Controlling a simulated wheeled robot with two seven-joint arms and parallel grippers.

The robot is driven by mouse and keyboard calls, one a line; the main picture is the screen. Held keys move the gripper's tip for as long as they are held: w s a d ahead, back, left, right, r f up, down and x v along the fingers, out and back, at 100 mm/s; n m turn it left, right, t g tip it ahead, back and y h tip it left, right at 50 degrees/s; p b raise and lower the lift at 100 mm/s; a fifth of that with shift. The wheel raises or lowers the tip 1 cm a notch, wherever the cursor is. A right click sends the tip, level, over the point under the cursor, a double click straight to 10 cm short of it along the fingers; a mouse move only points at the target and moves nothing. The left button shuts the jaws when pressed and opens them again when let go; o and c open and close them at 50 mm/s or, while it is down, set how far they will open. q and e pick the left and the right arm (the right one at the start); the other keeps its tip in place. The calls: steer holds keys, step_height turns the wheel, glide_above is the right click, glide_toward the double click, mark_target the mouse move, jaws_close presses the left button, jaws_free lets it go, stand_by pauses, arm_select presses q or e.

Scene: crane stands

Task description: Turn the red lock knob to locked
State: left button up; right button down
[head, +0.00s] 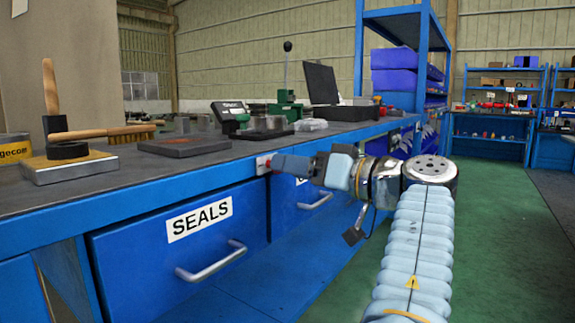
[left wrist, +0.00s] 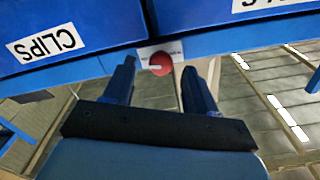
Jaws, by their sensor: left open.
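The red lock knob (left wrist: 161,64) is a small round knob with a pale bar across it. It sits on a white plate (left wrist: 172,48) fixed to the blue bench edge in the left wrist view; the plate's small print is unreadable. In the head view the plate (head: 263,163) shows at the bench's front edge, with the knob mostly hidden by my gripper. My left gripper (head: 280,163) points at it from the right. In the left wrist view its open fingers (left wrist: 159,67) stand either side of the knob, with gaps both sides; contact is not visible. My right gripper is not in view.
Blue drawers with handles, one labelled SEALS (head: 199,218), hang under the bench top (head: 110,185). A brush (head: 105,133), a dark plate (head: 185,145) and a lever press (head: 287,100) stand on the bench. The green floor (head: 500,230) to the right is clear.

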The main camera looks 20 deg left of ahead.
arm_select(q)
steer(key=p+v, duration=0.2)
steer(key=v, duration=0.9)
steer(key=shift+d+p, duration=0.3)
steer(key=shift+d, duration=0.05)
steer(key=shift+s, duration=0.1)
